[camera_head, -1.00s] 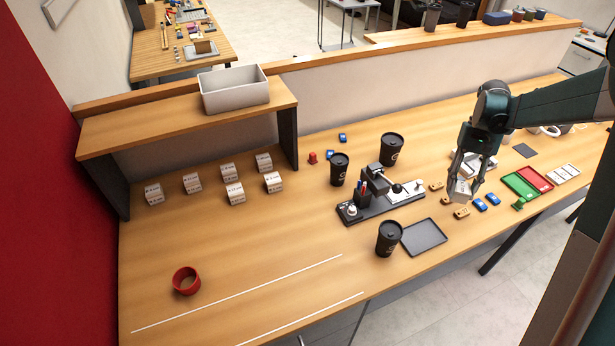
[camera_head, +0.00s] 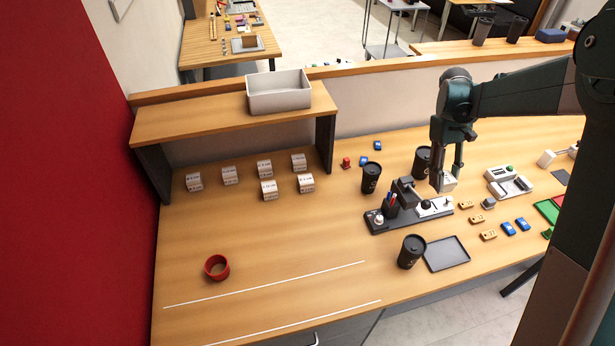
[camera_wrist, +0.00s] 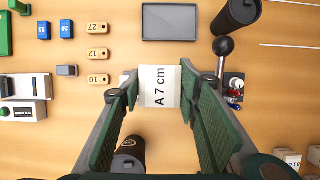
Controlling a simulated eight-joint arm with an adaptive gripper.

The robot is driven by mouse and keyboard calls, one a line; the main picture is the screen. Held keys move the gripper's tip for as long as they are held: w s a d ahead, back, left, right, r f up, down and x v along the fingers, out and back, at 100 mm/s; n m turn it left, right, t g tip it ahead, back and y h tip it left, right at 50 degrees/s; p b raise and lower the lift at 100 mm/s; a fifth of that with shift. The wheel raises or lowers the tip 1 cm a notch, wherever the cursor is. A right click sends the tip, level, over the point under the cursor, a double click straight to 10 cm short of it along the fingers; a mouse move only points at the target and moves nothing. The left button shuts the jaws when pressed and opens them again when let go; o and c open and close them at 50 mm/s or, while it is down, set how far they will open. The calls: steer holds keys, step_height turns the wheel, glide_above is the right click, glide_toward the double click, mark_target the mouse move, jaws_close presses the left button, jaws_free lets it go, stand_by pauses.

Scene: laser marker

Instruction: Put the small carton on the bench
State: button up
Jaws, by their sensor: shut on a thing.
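My gripper (camera_head: 447,184) is shut on a small white carton (camera_wrist: 160,87). In the wrist view the carton sits between the green finger pads and reads "A 7 cm". In the head view only part of the carton (camera_head: 448,182) shows beside the fingers. It is held above the bench (camera_head: 300,230), close to the black marker station (camera_head: 395,217). How high it is above the station is hard to tell.
Black cups (camera_head: 371,179) (camera_head: 411,251) (camera_head: 422,160) stand around the station, beside a dark tray (camera_head: 446,254). Several white cartons (camera_head: 268,190) stand by the shelf (camera_head: 230,117). A red ring (camera_head: 217,267) lies left. The bench is clear around the white lines (camera_head: 270,283).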

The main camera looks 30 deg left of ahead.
steer(key=s+a+r+n+t+p, duration=0.15)
steer(key=s+a+n, duration=0.25)
steer(key=a, duration=0.6)
steer(key=s+a+n+t+h+p, duration=0.15)
steer(key=s+a+n, duration=0.25)
steer(key=a, duration=0.6)
steer(key=s+a+r+n+t+p, duration=0.15)
steer(key=s+a+n, duration=0.25)
steer(key=a, duration=0.6)
steer(key=s+a+f+n+t+y+b, duration=0.1)
steer(key=s+a+n, duration=0.4)
steer(key=a, duration=0.6)
steer(key=s+a+f+n+t+y+b, duration=0.1)
steer(key=s+a+f+n+b, duration=0.3)
steer(key=a, duration=0.8)
steer(key=s+a+f+n+t+y+b, duration=0.1)
steer(key=s+a+f+n, duration=0.4)
steer(key=s+a, duration=0.5)
steer(key=shift+a+f+n+y+b, duration=0.15)
steer(key=shift+a+n+y+b, duration=0.45)
steer(key=shift+a+y+b, duration=0.4)
steer(key=shift+d+h, duration=0.1)
steer(key=shift+h, duration=0.15)
steer(key=shift+f, duration=0.1)
steer(key=shift+f, duration=1.9)
steer(key=shift+f, duration=0.15)
steer(key=shift+f+b, duration=0.3)
steer(key=shift+f, duration=1.55)
